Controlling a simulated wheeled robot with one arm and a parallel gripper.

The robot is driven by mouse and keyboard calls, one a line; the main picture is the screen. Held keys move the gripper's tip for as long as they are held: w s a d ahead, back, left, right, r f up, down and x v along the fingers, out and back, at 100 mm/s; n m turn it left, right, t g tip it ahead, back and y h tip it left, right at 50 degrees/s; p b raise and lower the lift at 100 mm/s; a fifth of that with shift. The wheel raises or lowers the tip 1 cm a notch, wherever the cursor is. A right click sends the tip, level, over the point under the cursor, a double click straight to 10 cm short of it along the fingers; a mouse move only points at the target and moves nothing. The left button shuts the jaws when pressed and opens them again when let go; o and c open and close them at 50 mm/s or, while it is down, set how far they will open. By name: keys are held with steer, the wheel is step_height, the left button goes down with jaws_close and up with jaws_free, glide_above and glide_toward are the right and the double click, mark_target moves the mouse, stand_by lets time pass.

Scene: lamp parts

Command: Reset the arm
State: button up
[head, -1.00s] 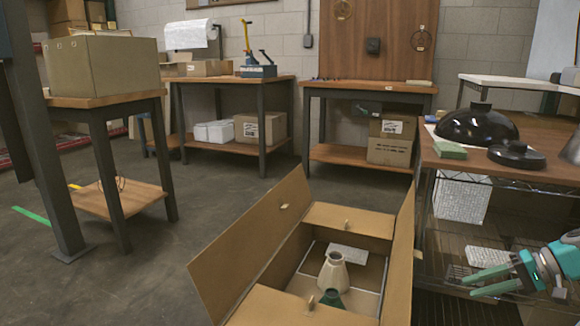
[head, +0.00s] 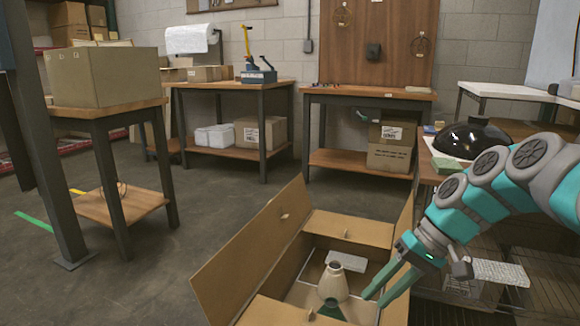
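My gripper (head: 384,293) is in the lower right of the head view, at the right flap of the open cardboard box. Its two teal fingers are spread apart with nothing between them. They point down and left toward the box's inside. My teal and grey arm reaches in from the right edge. The cardboard box (head: 240,262) stands open with its flaps out. Inside it a cream, cone-shaped lamp part (head: 334,281) stands upright. A green part (head: 331,309) sits just in front of it, partly cut off by the box's near flap.
A workbench on the right holds a black dome shade (head: 470,140) and a green block (head: 447,165); my arm hides much of it. A wooden table (head: 108,112) with a cardboard box (head: 102,76) stands at the left. The floor (head: 190,225) left of the open box is clear.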

steer(key=s+a+g+h+p, duration=0.1)
steer(key=s+a+h+p, duration=0.3)
steer(key=s, duration=0.8)
steer(key=s+d+f+h, duration=0.1)
steer(key=s+f, duration=0.1)
steer(key=s, duration=0.4)
steer(key=s+d+f+h+p, duration=0.1)
steer(key=s+f+h, duration=0.1)
steer(key=s, duration=0.3)
steer(key=shift+s+d+f+m, duration=0.15)
steer(key=shift+s+f+m, duration=0.15)
steer(key=shift+s, duration=0.1)
